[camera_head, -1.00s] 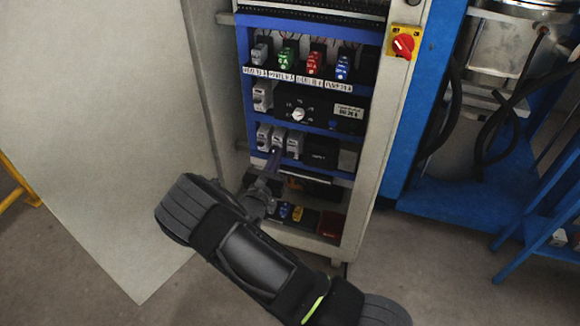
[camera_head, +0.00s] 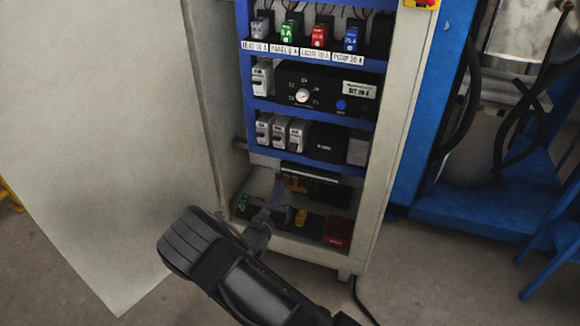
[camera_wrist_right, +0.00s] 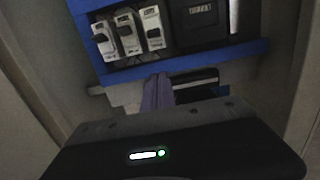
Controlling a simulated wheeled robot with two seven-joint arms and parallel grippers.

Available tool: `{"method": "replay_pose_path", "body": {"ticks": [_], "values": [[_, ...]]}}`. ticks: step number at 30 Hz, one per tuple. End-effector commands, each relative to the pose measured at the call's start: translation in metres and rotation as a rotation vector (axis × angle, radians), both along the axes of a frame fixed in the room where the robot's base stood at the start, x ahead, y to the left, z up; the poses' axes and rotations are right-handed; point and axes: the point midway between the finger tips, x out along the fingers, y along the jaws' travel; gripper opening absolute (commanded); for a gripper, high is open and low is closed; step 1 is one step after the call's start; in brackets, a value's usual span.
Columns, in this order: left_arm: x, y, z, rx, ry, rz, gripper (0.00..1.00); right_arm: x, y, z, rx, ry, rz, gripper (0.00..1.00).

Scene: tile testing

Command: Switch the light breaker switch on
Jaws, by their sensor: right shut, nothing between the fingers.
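The open cabinet (camera_head: 357,215) has a top row of breakers: one grey, one green, one red (camera_head: 320,33) and one blue. A label strip runs beneath; the label under the red breaker seems to read LIGHT, but it is small. Three grey breakers (camera_head: 280,132) sit on a lower shelf; they also show in the wrist view (camera_wrist_right: 127,33). My right gripper (camera_head: 278,188) is shut and empty, below and in front of the grey breakers, apart from them. Its purple-grey fingers (camera_wrist_right: 157,88) point at the cabinet in the wrist view. My left gripper is out of view.
A black dial panel (camera_head: 318,88) and a single grey breaker (camera_head: 262,78) fill the middle shelf. Green, yellow (camera_head: 301,217) and red parts lie at the cabinet bottom. The large open door (camera_head: 115,130) stands left. Blue equipment (camera_head: 470,205) with black hoses stands right.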

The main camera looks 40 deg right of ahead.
Motion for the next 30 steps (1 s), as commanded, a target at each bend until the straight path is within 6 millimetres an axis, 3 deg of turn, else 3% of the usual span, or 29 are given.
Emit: {"method": "replay_pose_path", "body": {"ticks": [14,20,30], "values": [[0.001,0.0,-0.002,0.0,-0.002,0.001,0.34,0.005,-0.007,0.001,0.001,-0.001,-0.001,0.0],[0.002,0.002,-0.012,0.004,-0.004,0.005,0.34,0.02,-0.03,0.001,0.001,-0.002,-0.002,0.0],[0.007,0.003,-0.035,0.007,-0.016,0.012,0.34,0.058,-0.086,0.007,-0.001,-0.003,-0.002,0.0]]}}
